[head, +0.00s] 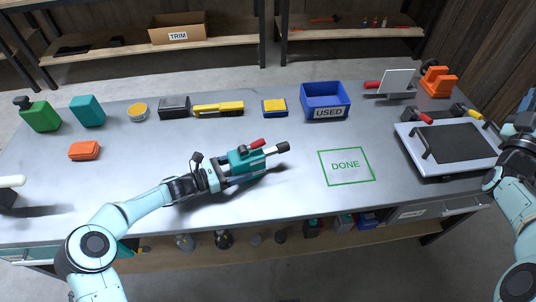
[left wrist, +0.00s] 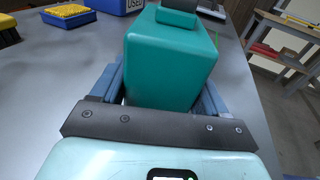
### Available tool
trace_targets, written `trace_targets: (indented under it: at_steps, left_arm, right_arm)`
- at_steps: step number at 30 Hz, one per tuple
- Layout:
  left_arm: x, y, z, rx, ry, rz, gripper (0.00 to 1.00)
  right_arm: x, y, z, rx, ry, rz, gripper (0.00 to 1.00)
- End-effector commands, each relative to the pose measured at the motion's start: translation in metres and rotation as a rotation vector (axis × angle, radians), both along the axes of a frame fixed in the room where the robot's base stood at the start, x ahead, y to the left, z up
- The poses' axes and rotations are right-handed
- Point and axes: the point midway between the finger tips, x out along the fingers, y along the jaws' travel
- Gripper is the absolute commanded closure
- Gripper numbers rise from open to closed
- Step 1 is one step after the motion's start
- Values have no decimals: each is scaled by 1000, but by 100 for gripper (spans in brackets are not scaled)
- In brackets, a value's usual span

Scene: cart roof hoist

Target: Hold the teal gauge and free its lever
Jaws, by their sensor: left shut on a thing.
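The teal gauge (head: 245,163) is a boxy body with a red-tipped lever (head: 257,143) on its upper side and a black-ended pale rod (head: 279,148) at its right end. My left gripper (head: 229,174) is shut on its left end, above the middle of the table. In the left wrist view the gauge's teal block (left wrist: 170,60) sits between my two blue-grey fingers, with a dark part at its far end; the red lever is hidden there. My right arm is at the right edge of the head view; its fingers are not clear.
The green DONE outline (head: 346,167) on the table is empty. A blue USED bin (head: 325,100) stands behind it. A grey tray with a dark panel (head: 452,141) is at the right. Another teal block (head: 87,111) and several small items line the back. The front middle is clear.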

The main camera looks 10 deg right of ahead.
Motion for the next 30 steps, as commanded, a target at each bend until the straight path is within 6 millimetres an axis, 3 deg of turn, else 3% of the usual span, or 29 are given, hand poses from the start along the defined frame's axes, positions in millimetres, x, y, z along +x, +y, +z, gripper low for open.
trace_targets:
  at_steps: [1, 3, 8, 14, 21, 30]
  left_arm:
    - [0, 1, -1, 3, 2, 1, 55]
    - [0, 1, -1, 3, 2, 1, 55]
    - [0, 1, -1, 2, 2, 1, 55]
    - [0, 0, -1, 2, 2, 1, 55]
    - [0, 0, -1, 2, 2, 0, 55]
    - [0, 0, -1, 2, 2, 0, 55]
  right_arm:
    - [4, 9, 27, -8, -43, 19, 49]
    - [29, 18, 44, 115, -109, 113, 49]
    - [94, 26, -8, 570, -159, 318, 49]
    - [161, 68, -70, 1092, -189, 476, 49]
    - [218, 152, -133, 1696, -175, 528, 49]
    - [245, 290, -186, 2374, -56, 341, 49]
